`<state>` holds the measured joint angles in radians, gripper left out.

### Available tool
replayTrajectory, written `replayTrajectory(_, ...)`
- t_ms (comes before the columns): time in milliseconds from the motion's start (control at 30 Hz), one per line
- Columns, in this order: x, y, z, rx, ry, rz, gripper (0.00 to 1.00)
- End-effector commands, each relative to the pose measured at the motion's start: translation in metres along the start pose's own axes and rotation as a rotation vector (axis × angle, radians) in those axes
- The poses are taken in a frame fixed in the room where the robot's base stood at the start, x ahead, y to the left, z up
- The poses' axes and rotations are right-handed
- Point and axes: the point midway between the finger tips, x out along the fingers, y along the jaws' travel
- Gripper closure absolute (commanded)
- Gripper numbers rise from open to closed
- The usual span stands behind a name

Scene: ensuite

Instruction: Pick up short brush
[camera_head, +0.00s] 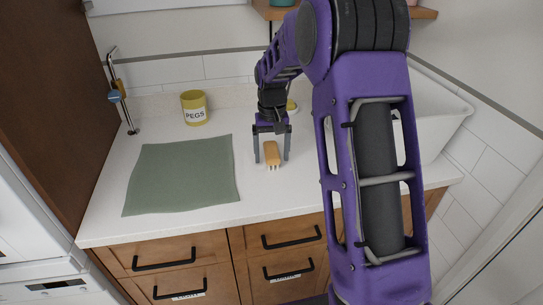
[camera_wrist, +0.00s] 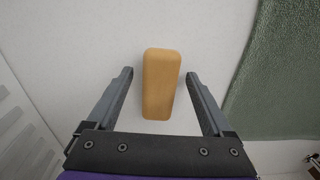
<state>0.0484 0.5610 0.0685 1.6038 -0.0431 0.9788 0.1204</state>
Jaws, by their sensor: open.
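The short brush (camera_head: 271,152) has a tan wooden back and pale bristles. It lies on the white counter, right of the green cloth. In the wrist view the brush (camera_wrist: 161,84) shows its wooden back, lengthwise between the fingers and reaching past their tips. My gripper (camera_head: 271,160) is open, with one finger on each side of the brush. In the wrist view my gripper (camera_wrist: 160,75) shows a gap between each finger and the brush. The fingers do not appear to touch it.
The green cloth (camera_head: 182,176) lies flat to the left. A yellow pegs pot (camera_head: 194,108) stands behind it, near a metal stand (camera_head: 121,92). A white basin (camera_head: 436,118) is at the right. A small yellowish item (camera_head: 291,106) sits behind my gripper. Wooden drawers (camera_head: 180,259) are below the counter.

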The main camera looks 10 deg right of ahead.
Motion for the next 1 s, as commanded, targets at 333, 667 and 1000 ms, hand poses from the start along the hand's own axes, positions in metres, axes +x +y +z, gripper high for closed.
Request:
replayTrajectory(333,-0.001,0.0,0.0,0.0,0.001,0.0,0.51)
replayTrajectory(667,-0.001,0.0,0.0,0.0,0.001,0.0,1.0)
replayTrajectory(1000,-0.017,0.0,-0.001,0.0,0.005,0.0,1.0)
